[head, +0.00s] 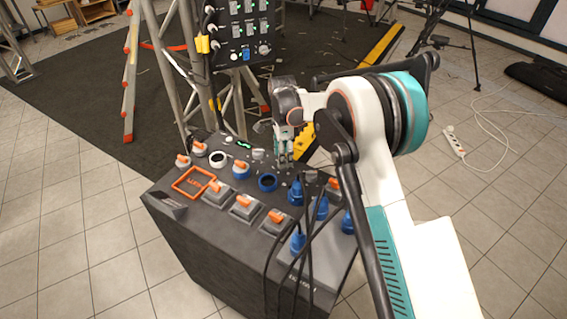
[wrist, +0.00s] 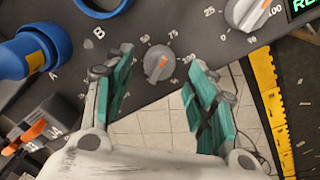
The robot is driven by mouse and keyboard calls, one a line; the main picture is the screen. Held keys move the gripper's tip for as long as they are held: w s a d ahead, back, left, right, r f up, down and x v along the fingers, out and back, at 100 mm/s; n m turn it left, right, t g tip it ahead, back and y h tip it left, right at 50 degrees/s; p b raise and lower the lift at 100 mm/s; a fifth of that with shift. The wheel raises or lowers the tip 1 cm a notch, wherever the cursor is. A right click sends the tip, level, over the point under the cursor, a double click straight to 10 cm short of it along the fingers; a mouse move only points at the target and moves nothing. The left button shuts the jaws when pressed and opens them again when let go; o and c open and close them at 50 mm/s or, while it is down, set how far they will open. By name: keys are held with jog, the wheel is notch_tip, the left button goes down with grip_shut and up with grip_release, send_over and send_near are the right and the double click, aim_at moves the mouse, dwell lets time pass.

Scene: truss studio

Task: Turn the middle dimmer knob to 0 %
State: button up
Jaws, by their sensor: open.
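A grey round dimmer knob (wrist: 153,72) with an orange mark is on the dark panel in the wrist view. Numbers ring it, 75 readable at its upper right. The mark appears to point up and right, away from the lower left; the exact reading is too small to tell. My gripper (wrist: 158,95) is open, its two teal-lined fingers on either side of the knob with gaps, not visibly touching it. In the head view, my gripper (head: 283,158) hangs over the panel's far edge and hides this knob. A second dimmer knob (wrist: 246,12) shows at upper right.
In the head view, orange switches (head: 243,208) and blue plugs with black cables (head: 298,240) crowd the console (head: 200,250). A truss stands behind it.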

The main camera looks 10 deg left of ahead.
jog(key=shift+s+f, duration=0.1)
jog(key=shift+f, duration=1.15)
jog(key=shift+c, duration=0.6)
jog(key=c, duration=0.9)
